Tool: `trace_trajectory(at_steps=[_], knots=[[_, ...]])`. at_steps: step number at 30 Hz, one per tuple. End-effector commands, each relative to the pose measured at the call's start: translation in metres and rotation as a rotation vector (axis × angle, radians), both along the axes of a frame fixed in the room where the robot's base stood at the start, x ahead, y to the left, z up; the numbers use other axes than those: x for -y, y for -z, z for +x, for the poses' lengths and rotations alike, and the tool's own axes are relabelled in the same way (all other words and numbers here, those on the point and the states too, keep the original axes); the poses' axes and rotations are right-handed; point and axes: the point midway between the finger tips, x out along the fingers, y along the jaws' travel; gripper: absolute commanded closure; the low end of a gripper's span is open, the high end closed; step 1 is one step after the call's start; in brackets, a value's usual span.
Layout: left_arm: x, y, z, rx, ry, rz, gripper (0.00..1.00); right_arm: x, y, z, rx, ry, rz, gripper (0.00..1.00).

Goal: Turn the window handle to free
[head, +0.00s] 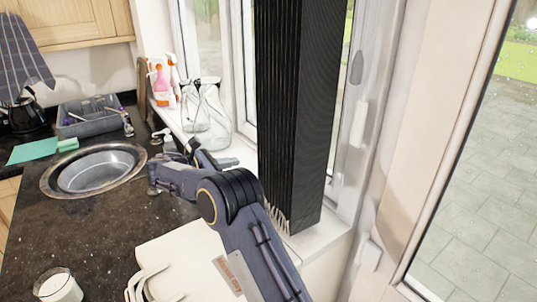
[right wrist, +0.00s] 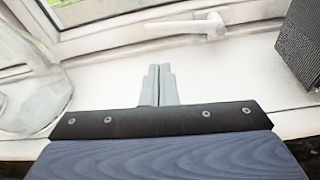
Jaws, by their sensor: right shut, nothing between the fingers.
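The white window handle (right wrist: 190,27) lies along the lower window frame in the right wrist view, its lever pointing left with a short knob at its right end. I cannot make out this handle in the head view. My right gripper (right wrist: 157,84) has its grey fingers together and empty over the white sill, pointing toward the frame. The fingertips are apart from the handle, below it and to its left in the picture. In the head view the right gripper (head: 228,162) is over the sill, left of the black block. My left gripper is not in view.
A tall black ribbed block (head: 290,110) stands on the sill, right of my gripper. Clear glass bottles (head: 212,118) and spray bottles (head: 163,82) stand to the left. A round sink (head: 110,157) is in the dark counter. A white mug (head: 58,288) stands at front left.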

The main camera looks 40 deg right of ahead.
Motion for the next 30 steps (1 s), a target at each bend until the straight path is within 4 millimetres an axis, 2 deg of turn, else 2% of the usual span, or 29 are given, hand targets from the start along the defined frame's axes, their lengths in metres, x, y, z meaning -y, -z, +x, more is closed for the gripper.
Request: trace_trajectory(at_steps=[5,12,18,24,30], knots=[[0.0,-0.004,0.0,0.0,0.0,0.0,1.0,0.014,0.002,-0.001,-0.005,0.003,-0.006,1.0],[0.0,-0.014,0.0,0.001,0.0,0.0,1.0,0.057,0.011,-0.005,-0.005,0.005,-0.004,1.0],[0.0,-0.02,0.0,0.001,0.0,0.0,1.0,0.085,0.018,-0.007,-0.003,0.003,-0.003,1.0],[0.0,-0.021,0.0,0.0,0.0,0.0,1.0,0.097,0.022,-0.008,-0.003,0.001,-0.004,1.0],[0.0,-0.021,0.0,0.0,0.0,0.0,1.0,0.097,0.022,-0.008,-0.002,0.0,-0.004,1.0]])
